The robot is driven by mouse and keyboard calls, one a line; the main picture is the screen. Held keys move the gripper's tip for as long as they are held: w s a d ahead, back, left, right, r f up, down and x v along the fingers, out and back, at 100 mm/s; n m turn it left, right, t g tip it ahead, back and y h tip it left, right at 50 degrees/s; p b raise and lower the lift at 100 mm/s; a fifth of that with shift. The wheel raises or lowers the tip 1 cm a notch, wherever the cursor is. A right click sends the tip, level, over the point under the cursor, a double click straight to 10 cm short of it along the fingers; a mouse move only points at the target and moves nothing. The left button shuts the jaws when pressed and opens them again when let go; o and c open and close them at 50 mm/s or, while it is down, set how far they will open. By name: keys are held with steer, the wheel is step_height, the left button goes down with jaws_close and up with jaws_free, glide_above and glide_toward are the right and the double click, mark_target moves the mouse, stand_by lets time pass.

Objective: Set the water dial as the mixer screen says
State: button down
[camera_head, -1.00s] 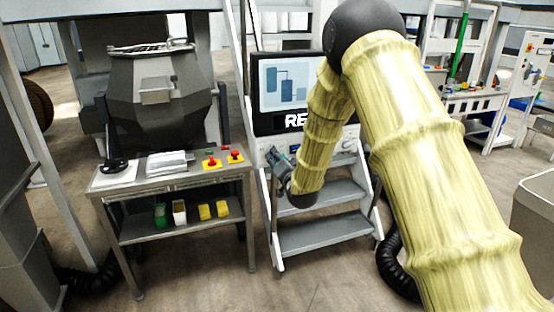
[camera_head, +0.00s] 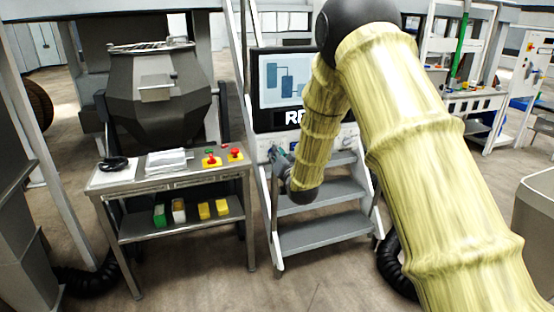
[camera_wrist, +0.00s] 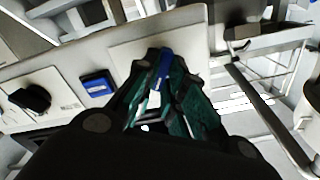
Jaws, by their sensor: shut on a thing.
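The mixer screen (camera_head: 270,85) is upright behind the steps and shows blue block shapes. Large white letters run along its bottom, and my arm covers part of them. My gripper (camera_wrist: 163,78) has its teal fingers closed around a narrow blue part, which looks like the water dial (camera_wrist: 165,58), in front of a pale plate on the panel. The fingers hide much of the dial, and I cannot read its setting. In the head view my gripper (camera_head: 277,153) is small at the panel below the screen.
In the wrist view a black knob (camera_wrist: 32,97) on a white plate and a blue square (camera_wrist: 97,84) sit on the panel to the left. Grey steps (camera_head: 320,236) stand below the panel. A metal table (camera_head: 128,186) with red buttons stands left, before a grey mixer bowl (camera_head: 160,105).

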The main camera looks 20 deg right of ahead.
steer(key=n+b, duration=0.3)
steer(key=n, duration=0.2)
steer(key=shift+a+f+n, duration=0.1)
steer(key=shift+n, duration=0.3)
stand_by(0.4)
steer(key=c, duration=1.5)
jaws_free()
steer(key=shift+s, duration=0.15)
steer(key=s, duration=1.1)
steer(key=shift+s+d, duration=0.25)
steer(key=shift+s, duration=0.15)
